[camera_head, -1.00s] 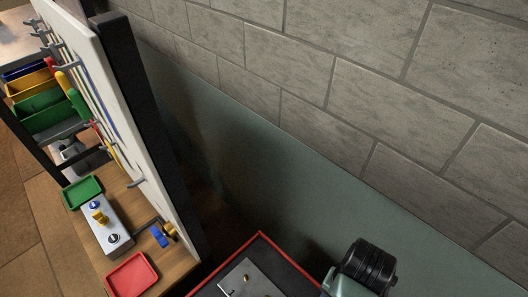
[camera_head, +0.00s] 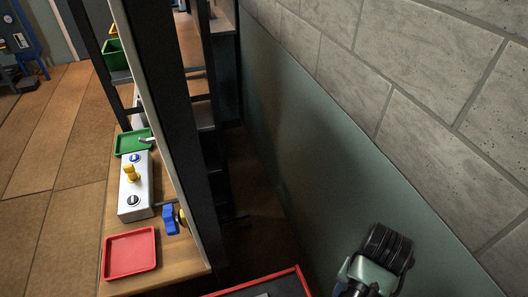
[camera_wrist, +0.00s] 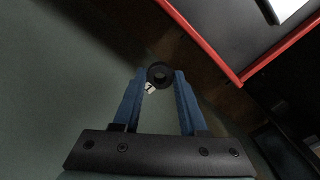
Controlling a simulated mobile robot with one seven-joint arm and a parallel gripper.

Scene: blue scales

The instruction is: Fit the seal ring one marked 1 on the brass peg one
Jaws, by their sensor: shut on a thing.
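The seal ring (camera_wrist: 152,69) is a small black ring with a white tag that appears to read 1. My gripper (camera_wrist: 160,77) is shut on it, with its blue fingers on either side, in the wrist view. In the head view my wrist shows at the lower right, but the fingertips and ring are out of view. No brass peg can be made out in the current frames. A pale plate (camera_wrist: 288,8) shows partly at the top right of the wrist view, on a dark surface edged in red.
The red-edged dark top (camera_head: 285,280) is at the bottom of the head view, mostly cut off. Left of it a wooden bench (camera_head: 180,262) holds a red tray (camera_head: 130,253), a green tray (camera_head: 132,142) and a white box (camera_head: 135,187). A block wall (camera_head: 450,95) rises at right.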

